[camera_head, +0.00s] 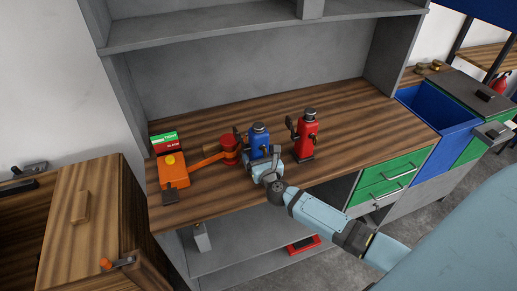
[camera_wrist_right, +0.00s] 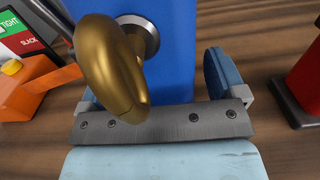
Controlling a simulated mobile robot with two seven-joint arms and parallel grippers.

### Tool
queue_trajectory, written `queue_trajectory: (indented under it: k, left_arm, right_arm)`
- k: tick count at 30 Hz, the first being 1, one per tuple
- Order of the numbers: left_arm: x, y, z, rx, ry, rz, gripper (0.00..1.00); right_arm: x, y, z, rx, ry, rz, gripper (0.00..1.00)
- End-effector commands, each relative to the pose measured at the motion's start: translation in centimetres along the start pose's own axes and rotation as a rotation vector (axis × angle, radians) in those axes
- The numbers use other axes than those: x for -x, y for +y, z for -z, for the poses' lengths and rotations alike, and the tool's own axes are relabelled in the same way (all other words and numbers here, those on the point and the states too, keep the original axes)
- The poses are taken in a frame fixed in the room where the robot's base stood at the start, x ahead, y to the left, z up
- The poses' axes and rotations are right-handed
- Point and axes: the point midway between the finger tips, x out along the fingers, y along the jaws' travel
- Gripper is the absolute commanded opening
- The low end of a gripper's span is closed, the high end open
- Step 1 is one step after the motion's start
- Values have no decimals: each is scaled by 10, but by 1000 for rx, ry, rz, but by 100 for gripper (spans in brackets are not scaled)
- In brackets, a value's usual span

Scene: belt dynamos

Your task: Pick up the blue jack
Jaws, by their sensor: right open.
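The blue jack (camera_head: 260,140) stands upright on the wooden worktop, left of the red jack (camera_head: 307,135). My right gripper (camera_head: 264,166) is at the front of the blue jack, low down near its base. In the right wrist view the blue jack (camera_wrist_right: 178,60) fills the middle, between the open fingers of my right gripper (camera_wrist_right: 155,85). A gap shows between the right finger and the jack. A curved brass-coloured part hides some of the left finger. Whether the fingers touch the jack on the left cannot be told. My left gripper is not in view.
An orange device (camera_head: 174,172) with a green and red sign (camera_head: 166,142) and a red round part (camera_head: 229,149) stand left of the blue jack. The worktop (camera_head: 370,122) is clear on the right. A grey back wall and upper shelf (camera_head: 240,26) bound it.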

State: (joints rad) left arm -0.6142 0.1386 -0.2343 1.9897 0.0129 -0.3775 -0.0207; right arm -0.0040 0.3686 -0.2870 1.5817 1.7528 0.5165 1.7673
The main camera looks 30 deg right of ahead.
Motion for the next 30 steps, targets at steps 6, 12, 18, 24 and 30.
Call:
queue_trajectory:
  k: [6, 12, 18, 24, 30]
  left_arm:
    - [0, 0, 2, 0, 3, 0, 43]
    - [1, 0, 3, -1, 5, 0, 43]
    - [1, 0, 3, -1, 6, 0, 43]
    - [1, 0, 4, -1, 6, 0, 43]
    - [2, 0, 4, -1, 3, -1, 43]
  right_arm:
    - [-4, 0, 0, 1, 1, 0, 89]
    - [-4, 0, 0, 0, 0, -1, 57]
    - [-4, 0, 0, 0, 1, -1, 11]
    - [-5, 0, -3, 0, -5, 0, 0]
    - [-4, 0, -6, -1, -5, 0, 0]
